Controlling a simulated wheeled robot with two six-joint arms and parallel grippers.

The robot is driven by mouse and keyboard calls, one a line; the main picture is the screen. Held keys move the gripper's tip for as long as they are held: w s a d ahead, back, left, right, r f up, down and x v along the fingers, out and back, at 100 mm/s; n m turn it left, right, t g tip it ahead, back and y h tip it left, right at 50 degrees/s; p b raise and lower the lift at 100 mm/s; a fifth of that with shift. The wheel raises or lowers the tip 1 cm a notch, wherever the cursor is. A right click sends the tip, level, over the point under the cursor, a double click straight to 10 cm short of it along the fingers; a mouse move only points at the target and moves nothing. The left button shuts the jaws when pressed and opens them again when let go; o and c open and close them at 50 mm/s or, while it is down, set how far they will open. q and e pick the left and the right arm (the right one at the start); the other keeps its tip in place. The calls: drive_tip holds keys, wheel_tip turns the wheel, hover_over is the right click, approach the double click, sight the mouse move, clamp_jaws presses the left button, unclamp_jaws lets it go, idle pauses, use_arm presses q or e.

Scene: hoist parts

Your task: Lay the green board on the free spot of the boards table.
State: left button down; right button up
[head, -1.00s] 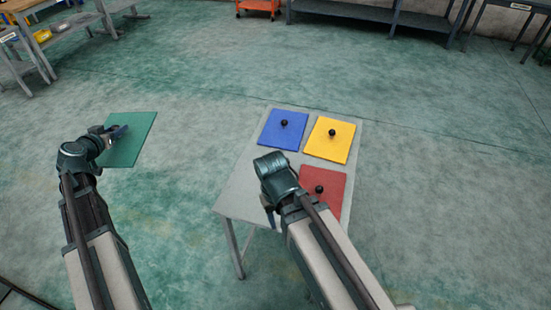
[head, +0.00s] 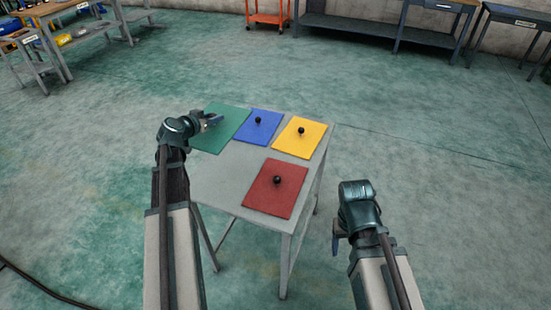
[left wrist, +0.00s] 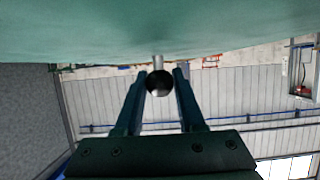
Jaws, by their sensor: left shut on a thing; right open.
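The grey boards table (head: 225,185) carries a blue board (head: 268,132), a yellow board (head: 297,144) and a red board (head: 262,202), each with a black knob. The bare spot is at its near left, left of the red board. My left gripper (head: 211,120) is shut on the green board's knob (left wrist: 159,83). The green board (head: 232,122) is at the table's far left corner, left of the blue board; its height above the top is hard to tell. It fills the top of the left wrist view (left wrist: 90,30). My right gripper (head: 337,240) is open and empty, right of the table.
Floor around the table is clear. A workbench (head: 60,40) with bins stands at the far left. An orange cart (head: 267,15) and a long grey bench (head: 350,28) stand along the back. A dark cable (head: 45,287) lies at the near left.

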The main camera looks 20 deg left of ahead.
use_arm(q)
drive_tip(key=s+a+f+b, duration=0.4)
drive_tip(key=a+f+b, duration=0.8)
drive_tip(key=f+b, duration=0.3)
drive_tip(key=b, duration=0.1)
hover_over(227, 170)
wheel_tip(227, 170, down, 3)
drive_tip(key=shift+w+r, duration=0.1)
drive_tip(key=shift+r, duration=0.05)
wheel_tip(227, 170, down, 4)
drive_tip(key=b, duration=0.3)
drive_tip(key=shift+r+b, duration=0.1)
drive_tip(key=shift+b, duration=0.25)
drive_tip(key=shift+r, duration=0.1)
drive_tip(key=c, duration=1)
unclamp_jaws()
drive_tip(key=o, duration=0.5)
